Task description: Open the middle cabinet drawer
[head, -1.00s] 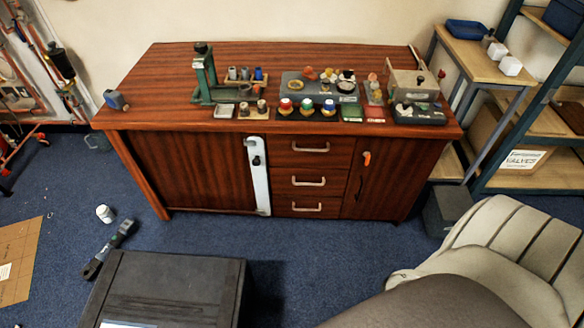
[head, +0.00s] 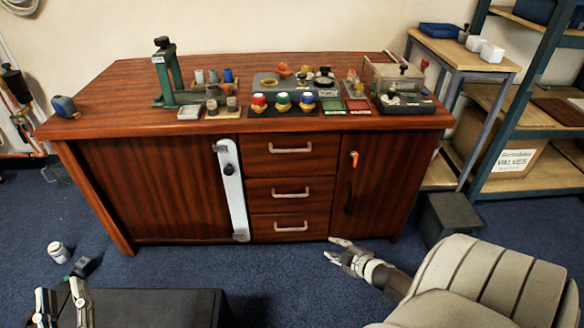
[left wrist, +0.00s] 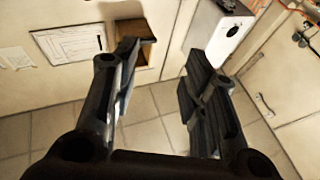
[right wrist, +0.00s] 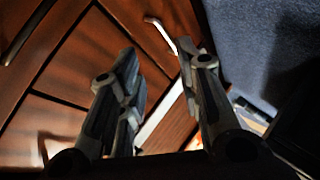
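The wooden cabinet (head: 160,185) has a stack of three drawers. The middle drawer (head: 263,197) is shut, with a pale bar handle (head: 291,194). My right gripper (head: 332,249) is open and empty, low in front of the cabinet, right of and below the drawer stack. In the right wrist view its fingers (right wrist: 158,85) point at the drawer fronts. A pale handle (right wrist: 160,33) lies beyond the fingertips, and a second handle (right wrist: 44,148) shows at lower left. My left gripper (head: 60,295) is open and empty at lower left, away from the cabinet.
A white vertical bar (head: 232,188) hangs left of the drawers. The right door (head: 372,190) has an orange key tag (head: 354,159). Tools and jars crowd the cabinet top. A dark box (head: 150,308) stands in front, and a chair (head: 480,275) at right. Carpet between is clear.

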